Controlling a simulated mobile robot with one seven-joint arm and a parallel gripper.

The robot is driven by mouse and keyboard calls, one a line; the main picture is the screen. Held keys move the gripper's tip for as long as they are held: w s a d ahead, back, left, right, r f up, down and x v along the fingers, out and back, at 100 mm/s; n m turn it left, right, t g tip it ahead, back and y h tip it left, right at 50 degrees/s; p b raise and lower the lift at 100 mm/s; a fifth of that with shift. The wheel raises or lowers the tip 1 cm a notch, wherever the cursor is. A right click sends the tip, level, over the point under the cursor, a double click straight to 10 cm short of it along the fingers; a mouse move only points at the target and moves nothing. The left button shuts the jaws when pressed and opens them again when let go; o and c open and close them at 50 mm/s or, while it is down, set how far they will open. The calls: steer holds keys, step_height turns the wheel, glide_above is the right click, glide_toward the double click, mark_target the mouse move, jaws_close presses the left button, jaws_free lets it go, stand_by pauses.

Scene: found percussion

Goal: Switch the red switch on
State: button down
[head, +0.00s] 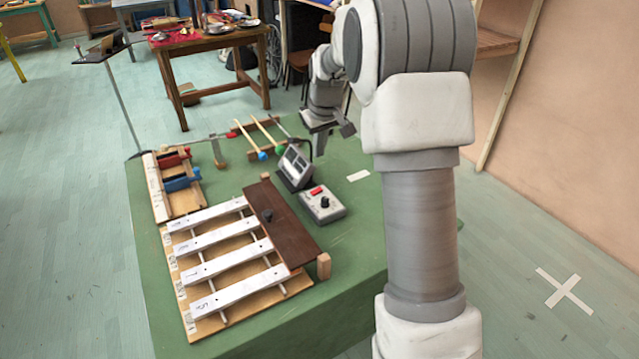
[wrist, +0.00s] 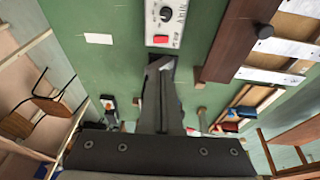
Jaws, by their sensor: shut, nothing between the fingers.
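The red switch (head: 316,190) sits on top of a small grey control box (head: 331,212) on the green table, beside a black knob (head: 324,203). In the wrist view the red switch (wrist: 160,39) shows just beyond my fingertips, with the box's pale top (wrist: 177,33) around it. My gripper (head: 341,130) is behind and above the box in the head view, apart from it. Whether the switch is on I cannot tell.
A grey tilted device (head: 295,167) stands just behind the box. A brown wooden board (head: 282,220) and a row of white bars (head: 230,267) lie left of it. Red and blue clamps (head: 181,183) and mallets are farther back. Bare green cloth lies around a white card (head: 358,176).

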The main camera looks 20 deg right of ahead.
steer(key=b, duration=0.2)
glide_above(318, 189)
steer(key=s, duration=0.1)
steer(key=f, duration=1.1)
steer(key=shift+s+a+f, duration=0.1)
steer(key=shift+a+f, duration=0.1)
steer(key=shift+f, duration=0.2)
steer(key=shift+d+f, duration=0.2)
steer(key=shift+f, duration=0.65)
